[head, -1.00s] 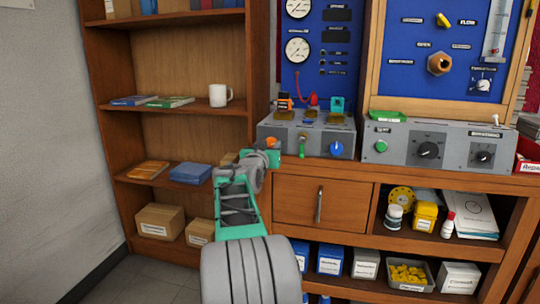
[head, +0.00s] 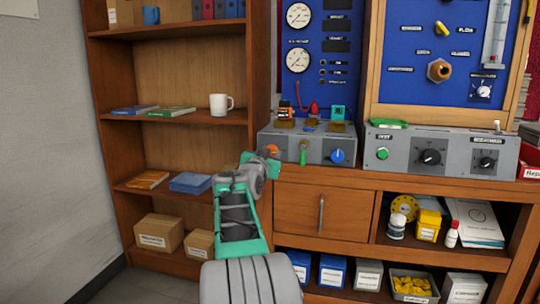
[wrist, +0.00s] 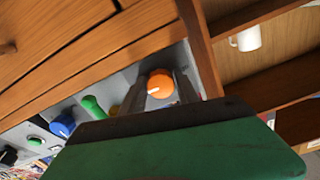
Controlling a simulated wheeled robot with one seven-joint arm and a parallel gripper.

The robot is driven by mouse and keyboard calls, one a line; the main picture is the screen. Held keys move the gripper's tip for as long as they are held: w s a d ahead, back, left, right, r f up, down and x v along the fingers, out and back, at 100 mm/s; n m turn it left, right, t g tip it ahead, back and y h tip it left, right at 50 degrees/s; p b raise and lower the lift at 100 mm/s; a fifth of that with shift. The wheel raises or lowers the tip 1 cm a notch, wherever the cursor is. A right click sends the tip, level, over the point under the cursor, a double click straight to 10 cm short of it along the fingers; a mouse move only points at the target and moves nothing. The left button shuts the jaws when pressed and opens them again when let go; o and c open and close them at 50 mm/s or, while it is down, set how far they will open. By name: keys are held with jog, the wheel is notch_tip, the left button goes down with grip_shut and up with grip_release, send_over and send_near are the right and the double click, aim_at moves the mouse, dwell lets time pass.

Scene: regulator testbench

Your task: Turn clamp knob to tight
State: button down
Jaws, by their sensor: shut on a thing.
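The orange knob (wrist: 160,84), which I take to be the clamp knob, sits on the front of the grey regulator box. It has a small white pointer mark toward its lower left in the wrist view. My gripper (wrist: 159,92) has one finger on each side of the knob and is shut on it. In the head view the knob (head: 271,149) is partly hidden by my gripper (head: 264,158) at the left end of the grey box (head: 322,150). No tight label is readable in these frames.
Beside the orange knob are a green lever (head: 303,152) and a blue knob (head: 337,156). Another grey box (head: 455,150) with dials stands to the right. The wooden shelf post is close on the left, and a drawer (head: 320,210) lies below.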

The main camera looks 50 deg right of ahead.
jog(key=c, duration=0.9)
grip_release()
jog(key=p+v, duration=0.1)
jog(key=v, duration=0.6)
jog(key=shift+s+a, duration=0.25)
jog(key=shift+a, duration=0.1)
